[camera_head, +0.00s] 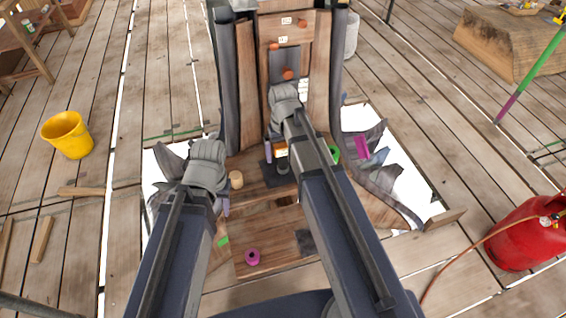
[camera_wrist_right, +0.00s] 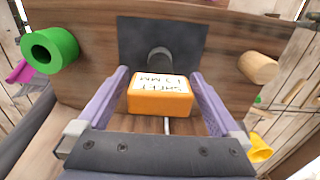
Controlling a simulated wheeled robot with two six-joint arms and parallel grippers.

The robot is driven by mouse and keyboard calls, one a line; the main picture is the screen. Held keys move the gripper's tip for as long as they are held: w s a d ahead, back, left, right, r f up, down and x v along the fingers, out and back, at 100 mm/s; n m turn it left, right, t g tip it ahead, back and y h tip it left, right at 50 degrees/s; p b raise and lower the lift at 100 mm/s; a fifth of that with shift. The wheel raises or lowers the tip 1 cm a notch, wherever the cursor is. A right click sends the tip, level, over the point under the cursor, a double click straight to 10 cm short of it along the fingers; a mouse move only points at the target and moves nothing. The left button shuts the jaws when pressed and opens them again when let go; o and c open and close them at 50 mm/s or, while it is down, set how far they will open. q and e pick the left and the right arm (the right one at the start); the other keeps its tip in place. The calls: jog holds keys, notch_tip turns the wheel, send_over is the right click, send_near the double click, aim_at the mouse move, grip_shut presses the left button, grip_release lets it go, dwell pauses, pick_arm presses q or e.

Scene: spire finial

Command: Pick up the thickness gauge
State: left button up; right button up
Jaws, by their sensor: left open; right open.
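The thickness gauge (camera_wrist_right: 160,98) is an orange block with a white label reading SHEET 12 MM. In the right wrist view it sits between the two purple fingers of my right gripper (camera_wrist_right: 160,76), with a gap visible on each side. A thin pale rod shows below it. In the head view the gauge (camera_head: 281,151) is small and partly covered by my right arm. My right gripper is open around it. My left gripper (camera_head: 224,210) is open at the lower left of the wooden structure, mostly hidden by its own wrist.
Behind the gauge is a dark plate (camera_wrist_right: 190,38) with a round grey peg (camera_wrist_right: 160,58). A green ring (camera_wrist_right: 50,50) and a wooden dowel (camera_wrist_right: 258,66) flank it. A magenta ring (camera_head: 252,257) lies nearer. A yellow bucket (camera_head: 67,134) and red gas cylinder (camera_head: 525,232) stand apart.

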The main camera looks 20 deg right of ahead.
grip_shut()
dwell(0.9)
jog(key=shift+r, duration=0.1)
notch_tip(320, 180, up, 10)
jog(key=p, duration=1)
